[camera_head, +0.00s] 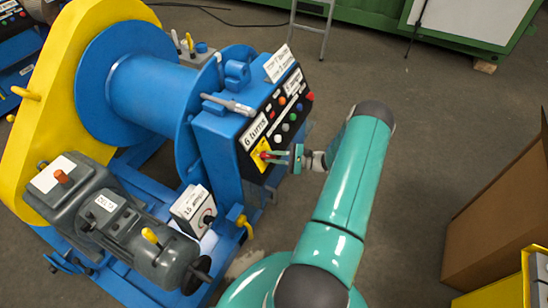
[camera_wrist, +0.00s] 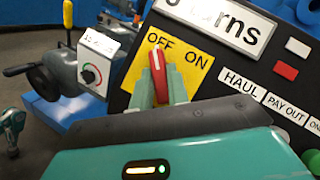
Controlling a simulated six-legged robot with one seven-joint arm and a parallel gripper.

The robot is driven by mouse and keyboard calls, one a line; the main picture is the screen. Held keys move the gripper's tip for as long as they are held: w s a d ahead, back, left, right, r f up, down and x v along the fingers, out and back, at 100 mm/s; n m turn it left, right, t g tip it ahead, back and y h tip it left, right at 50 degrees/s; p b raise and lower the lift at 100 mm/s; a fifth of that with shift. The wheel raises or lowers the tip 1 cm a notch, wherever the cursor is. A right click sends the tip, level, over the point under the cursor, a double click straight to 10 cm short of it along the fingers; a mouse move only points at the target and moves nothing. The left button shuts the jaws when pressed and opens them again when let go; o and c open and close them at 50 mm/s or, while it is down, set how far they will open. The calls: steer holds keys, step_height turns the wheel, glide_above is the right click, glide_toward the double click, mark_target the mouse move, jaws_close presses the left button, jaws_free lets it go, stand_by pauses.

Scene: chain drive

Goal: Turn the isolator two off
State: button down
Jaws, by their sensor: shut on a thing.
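A red rotary handle (camera_wrist: 158,68) with a white line sits on a yellow plate (camera_wrist: 187,78) marked OFF and ON. The plate is on a black control panel under a sign ending in "turns". The white line points up, roughly toward OFF. My gripper (camera_wrist: 161,88) is shut on the red handle, one green finger on each side. In the head view my gripper (camera_head: 282,157) reaches the lower left of the panel, beside the yellow plate (camera_head: 261,156) below the "6 turns" sign. No label "two" is readable on the handle or plate.
The panel (camera_head: 287,110) carries several coloured buttons, labelled HAUL and PAY OUT in the wrist view. A blue winch drum (camera_head: 150,85) and yellow guard (camera_head: 50,100) stand left. A small dial box (camera_head: 190,207) stands below. A cardboard box (camera_head: 500,210) is right, with clear floor between.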

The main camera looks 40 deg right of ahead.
steer(key=shift+n+g+y, duration=0.3)
steer(key=shift+n+g, duration=0.1)
steer(key=shift+n, duration=0.3)
steer(key=c, duration=1.4)
jaws_free()
steer(key=shift+o, duration=0.2)
steer(key=v, duration=1.4)
steer(key=shift+r, duration=0.15)
